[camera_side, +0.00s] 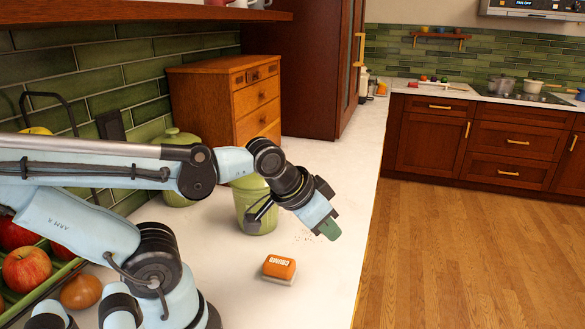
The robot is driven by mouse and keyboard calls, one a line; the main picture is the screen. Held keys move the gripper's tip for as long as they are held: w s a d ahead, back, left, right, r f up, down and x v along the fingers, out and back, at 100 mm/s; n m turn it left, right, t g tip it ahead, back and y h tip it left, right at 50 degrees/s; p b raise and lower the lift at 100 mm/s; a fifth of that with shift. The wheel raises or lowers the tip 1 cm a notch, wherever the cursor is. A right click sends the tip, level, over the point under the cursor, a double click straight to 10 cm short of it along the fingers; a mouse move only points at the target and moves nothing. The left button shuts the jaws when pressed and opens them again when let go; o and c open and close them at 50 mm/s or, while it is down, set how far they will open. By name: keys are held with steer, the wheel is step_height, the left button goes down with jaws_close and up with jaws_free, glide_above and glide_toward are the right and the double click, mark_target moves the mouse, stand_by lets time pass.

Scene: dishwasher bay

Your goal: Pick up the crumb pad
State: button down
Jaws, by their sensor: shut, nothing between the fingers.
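The crumb pad (279,269) is a small block with an orange top lettered "CRUMB" and a pale lower layer. It lies flat on the white counter, left of the counter's front edge. My gripper (331,231) is above the counter, up and to the right of the pad and apart from it. Its greenish fingertips point down and to the right, closed together with nothing held.
A green ribbed canister (254,207) stands behind the pad, near my wrist. A wooden drawer box (226,98) and a lidded green jar (176,136) stand by the wall. Apples (27,269) and an onion (81,292) are at left. Counter around the pad is clear.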

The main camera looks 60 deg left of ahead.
jaws_free()
stand_by(0.6)
steer(key=n+g, duration=0.7)
steer(key=n, duration=0.2)
glide_above(278, 264)
steer(key=f, duration=0.2)
steer(key=shift+f, duration=5.65)
